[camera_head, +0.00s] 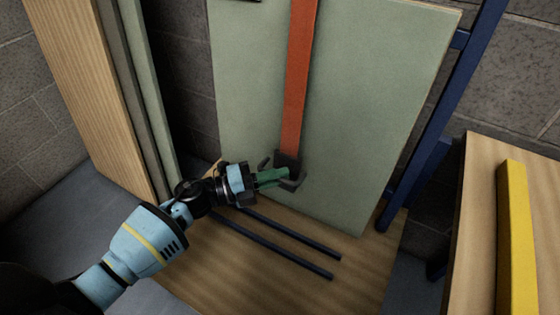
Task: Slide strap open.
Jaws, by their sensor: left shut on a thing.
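The orange-red strap (298,75) runs down the front of a pale green panel (370,90). At its lower end is a dark buckle or block (288,162). My left gripper (276,177) reaches in from the left, and its green fingers are shut at the dark buckle at the strap's lower end. The fingers partly cover the buckle, so the exact grip is hidden. My right gripper is not in view.
The panel stands on a wooden base (350,275) with two dark rails (285,255). Boards (85,75) lean at the left. A blue frame post (450,95) stands right of the panel. A wooden table (475,220) with a yellow bar (517,240) is at the far right.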

